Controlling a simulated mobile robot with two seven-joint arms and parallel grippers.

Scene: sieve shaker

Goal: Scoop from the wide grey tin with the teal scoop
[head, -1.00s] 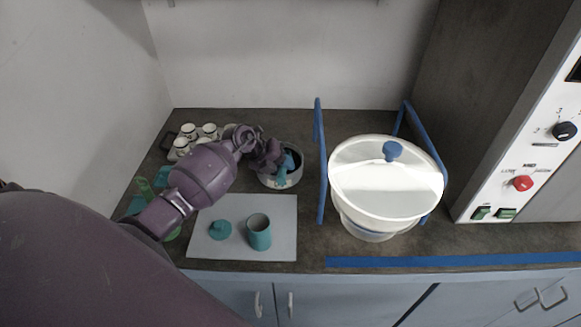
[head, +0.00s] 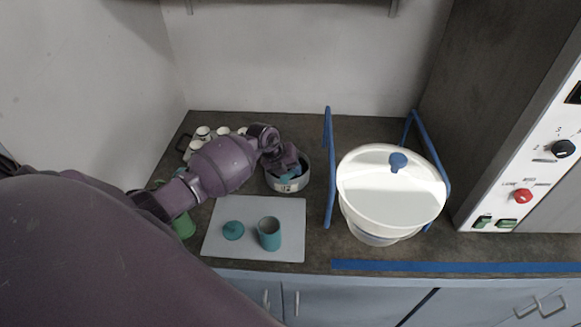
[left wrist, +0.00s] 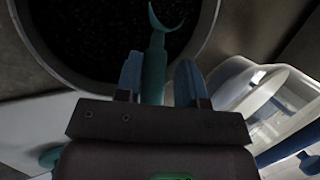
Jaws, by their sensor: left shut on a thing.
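The wide grey tin (head: 289,187) stands on the dark counter behind the pale mat. In the left wrist view, the tin's rim (left wrist: 209,22) curves around dark, grainy contents. My left gripper (head: 290,166) is at the tin's mouth with its fingers pointing into it. In the left wrist view, the blue fingers of that gripper (left wrist: 158,72) are shut on the handle of the teal scoop (left wrist: 155,55). The scoop's curved end shows against the dark contents. I cannot tell whether it touches them or holds any. My right gripper is not in view.
A teal cup (head: 269,236) and a teal lid (head: 233,231) rest on the pale mat (head: 215,248). White cups (head: 202,132) stand behind my left arm. A large white lidded vessel (head: 390,200) between blue rails (head: 330,165) stands right of the tin.

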